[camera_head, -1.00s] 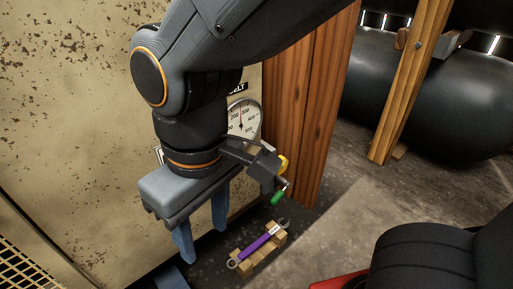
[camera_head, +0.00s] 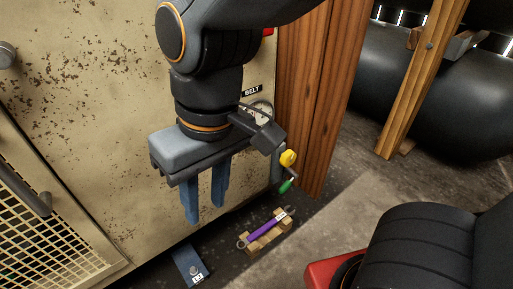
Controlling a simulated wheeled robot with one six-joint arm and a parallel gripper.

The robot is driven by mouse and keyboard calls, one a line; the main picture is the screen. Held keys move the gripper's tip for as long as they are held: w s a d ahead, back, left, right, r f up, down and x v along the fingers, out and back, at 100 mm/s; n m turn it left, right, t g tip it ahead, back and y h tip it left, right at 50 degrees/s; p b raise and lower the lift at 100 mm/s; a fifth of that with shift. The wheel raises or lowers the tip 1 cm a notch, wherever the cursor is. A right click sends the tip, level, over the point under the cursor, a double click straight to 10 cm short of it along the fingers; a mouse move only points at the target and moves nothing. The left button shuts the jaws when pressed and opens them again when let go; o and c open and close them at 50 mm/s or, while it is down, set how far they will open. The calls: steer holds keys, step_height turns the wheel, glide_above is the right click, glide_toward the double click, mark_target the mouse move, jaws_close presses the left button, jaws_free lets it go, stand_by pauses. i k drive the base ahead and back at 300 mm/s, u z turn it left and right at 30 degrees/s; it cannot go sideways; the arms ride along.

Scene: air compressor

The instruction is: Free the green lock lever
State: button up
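The green lock lever (camera_head: 286,186) is a small green-tipped handle at the right edge of the rusty cream compressor panel, just below a yellow knob (camera_head: 288,158). My gripper (camera_head: 206,205) points down in front of the panel, left of the lever and apart from it. Its two blue fingers are spread with nothing visible between them. My gripper's body and camera hide part of the gauge and the panel near the lever.
A blue plate (camera_head: 190,266) lies at the panel's foot. A wooden post (camera_head: 315,110) stands right of the panel. A mesh grille (camera_head: 45,235) is at lower left.

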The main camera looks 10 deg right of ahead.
mark_target(285, 186)
steer(key=u, duration=0.85)
steer(key=k, duration=0.9)
steer(key=z, duration=1.1)
steer(key=i, duration=0.5)
